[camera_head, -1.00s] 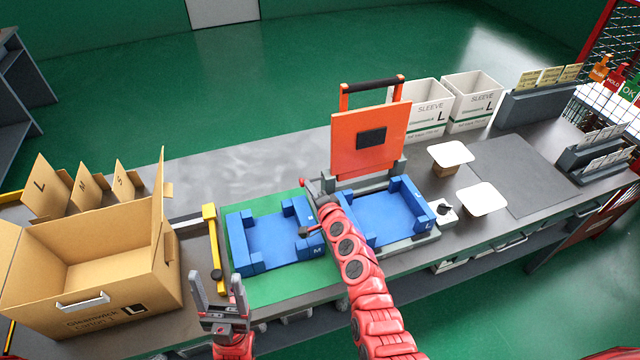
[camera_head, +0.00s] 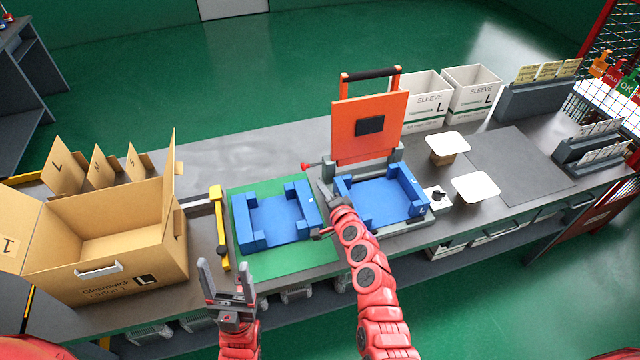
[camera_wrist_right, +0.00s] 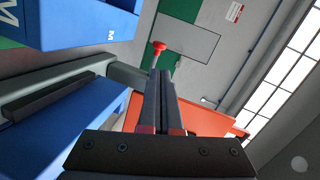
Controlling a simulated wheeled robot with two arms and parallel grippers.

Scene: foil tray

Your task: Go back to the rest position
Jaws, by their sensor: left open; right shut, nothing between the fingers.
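My left gripper (camera_head: 225,287) is open and empty, its fingers pointing up, in front of the bench's near edge and right of the large carton. My right gripper (camera_head: 323,196) is over the gap between the blue M fixture (camera_head: 275,222) and the blue L fixture (camera_head: 385,203). In the right wrist view my right gripper (camera_wrist_right: 163,78) has its two fingers together with nothing between them. The M fixture (camera_wrist_right: 75,22) shows there at the upper left. A red knob (camera_wrist_right: 158,46) appears just beyond the fingertips; contact cannot be told.
An open cardboard carton (camera_head: 130,269) stands at the left. An orange hinged lid (camera_head: 368,142) stands raised behind the L fixture. White sleeve boxes (camera_head: 470,92) stand at the back. Two white pads (camera_head: 476,187) are to the right. Free floor lies before the bench.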

